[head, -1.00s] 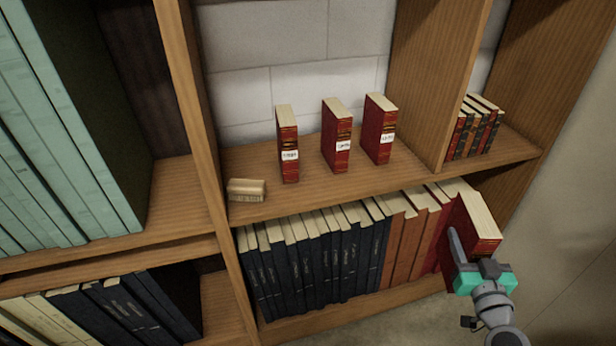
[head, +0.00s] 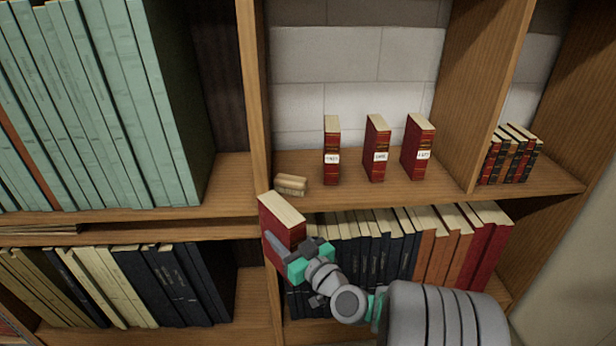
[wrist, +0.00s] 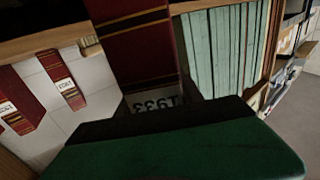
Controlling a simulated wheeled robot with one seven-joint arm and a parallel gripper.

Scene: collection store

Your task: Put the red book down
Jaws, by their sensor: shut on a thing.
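My gripper (head: 290,256) is shut on a red book (head: 283,222) and holds it upright, in front of the shelf edge at the lower middle of the head view. In the wrist view the held red book (wrist: 137,50) fills the middle, with gold bands and a white label that seems to read 1933, upside down. Three red books with white labels stand upright and spaced apart on the middle shelf (head: 350,198): a left one (head: 332,150), a middle one (head: 376,148) and a right one (head: 417,147).
A small cream block-like object (head: 291,185) lies at that shelf's left end, near the upright divider (head: 254,100). Small books (head: 510,155) stand beyond the right divider. Dark, orange and red books (head: 420,245) fill the shelf below. Tall pale green books (head: 100,110) stand at left.

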